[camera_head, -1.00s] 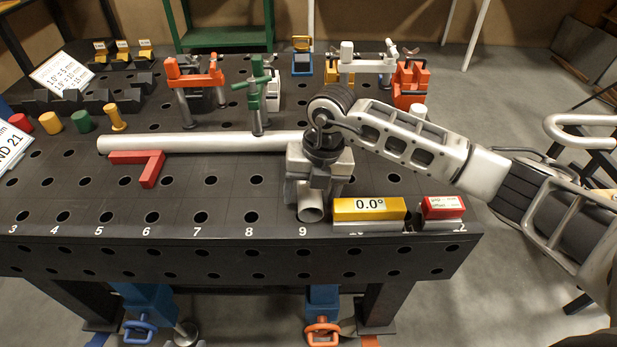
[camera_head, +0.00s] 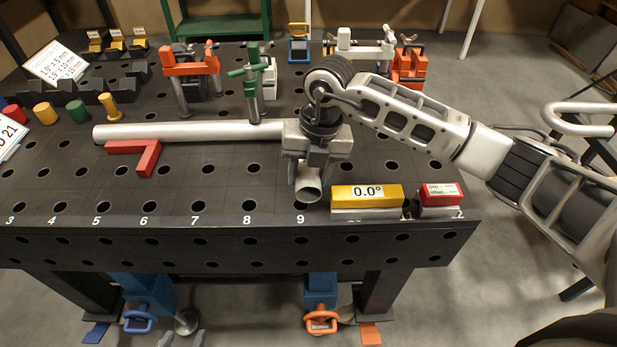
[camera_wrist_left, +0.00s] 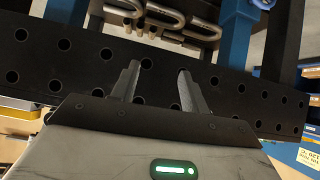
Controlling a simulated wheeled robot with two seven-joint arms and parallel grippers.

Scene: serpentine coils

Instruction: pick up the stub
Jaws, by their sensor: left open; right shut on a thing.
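The stub (camera_head: 308,188) is a short grey tube. It is held in my right gripper (camera_head: 310,172), near the front edge of the table above the 9 mark. Its open end faces the front, and the jaws hide most of its body. It appears slightly above the table top. My left gripper (camera_wrist_left: 157,85) is open and empty in the left wrist view, in front of the table's perforated side. Two grey tips at the bottom edge of the head view look like its fingers.
A long pipe (camera_head: 190,131) lies behind, its right end hidden by my right gripper. A red angle piece (camera_head: 146,158) lies before it. A yellow 0.0° box (camera_head: 367,195) and a red box (camera_head: 440,194) stand right of the stub. Clamps stand behind. The front left table is clear.

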